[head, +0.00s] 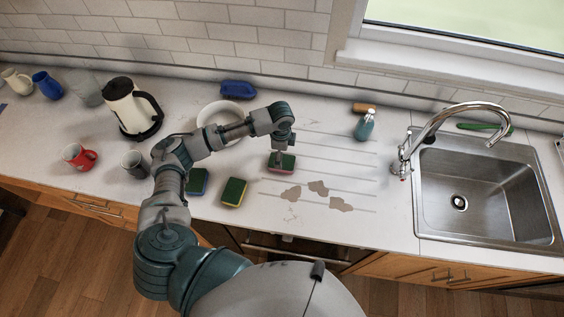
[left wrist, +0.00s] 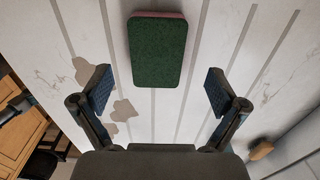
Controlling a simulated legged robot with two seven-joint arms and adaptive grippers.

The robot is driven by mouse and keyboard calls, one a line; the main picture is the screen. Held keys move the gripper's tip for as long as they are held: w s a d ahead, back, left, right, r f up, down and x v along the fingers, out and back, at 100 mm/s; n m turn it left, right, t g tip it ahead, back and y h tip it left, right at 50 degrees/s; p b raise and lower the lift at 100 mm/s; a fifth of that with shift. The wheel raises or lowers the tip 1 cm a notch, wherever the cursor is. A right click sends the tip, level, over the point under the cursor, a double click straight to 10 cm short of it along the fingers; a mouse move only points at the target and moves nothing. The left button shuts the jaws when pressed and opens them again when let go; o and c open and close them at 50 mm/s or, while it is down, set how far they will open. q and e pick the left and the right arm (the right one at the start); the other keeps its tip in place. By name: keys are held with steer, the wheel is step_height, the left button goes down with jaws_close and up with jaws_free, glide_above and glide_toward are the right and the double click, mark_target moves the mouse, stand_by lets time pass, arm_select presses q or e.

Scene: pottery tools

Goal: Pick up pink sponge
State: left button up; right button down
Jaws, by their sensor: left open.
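The pink sponge (head: 282,166) lies on the counter with its dark green side up and pink edge showing. In the left wrist view the sponge (left wrist: 157,52) is at the top centre, beyond the fingertips. My left gripper (head: 281,150) is above the sponge in the head view and hides part of it. In the left wrist view its two fingers (left wrist: 157,86) are spread wide and nothing is between them. My right gripper is not in view.
A yellow sponge (head: 233,193) and a blue sponge (head: 197,181) lie left of the pink one. Brown stains (head: 318,187) mark the counter to its right. A white bowl (head: 207,115), soap bottle (head: 365,125) and sink (head: 475,195) stand farther off.

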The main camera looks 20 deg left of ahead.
arm_select(q)
steer(key=f, duration=0.5)
steer(key=shift+s+d+f+p, duration=0.1)
steer(key=shift+d+f+p, duration=0.1)
steer(key=shift+p, duration=0.2)
steer(key=shift+r, duration=0.1)
steer(key=c, duration=0.8)
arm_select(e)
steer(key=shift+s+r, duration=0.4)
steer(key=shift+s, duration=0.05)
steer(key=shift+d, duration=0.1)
arm_select(q)
steer(key=shift+r, duration=0.55)
step_height(320, 180, up, 2)
steer(key=shift+r+b, duration=0.2)
steer(key=shift+b, duration=0.15)
steer(key=s+d, duration=0.1)
steer(key=s, duration=0.4)
steer(key=s+d+r, duration=0.1)
steer(key=s+d, duration=0.1)
steer(key=s, duration=0.3)
steer(key=s+d+b, duration=0.1)
steer(key=s+d, duration=0.1)
steer(key=s, duration=0.3)
steer(key=shift+d+r, duration=0.25)
steer(key=shift+r, duration=0.05)
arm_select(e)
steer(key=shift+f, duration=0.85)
arm_select(q)
steer(key=shift+f, duration=0.1)
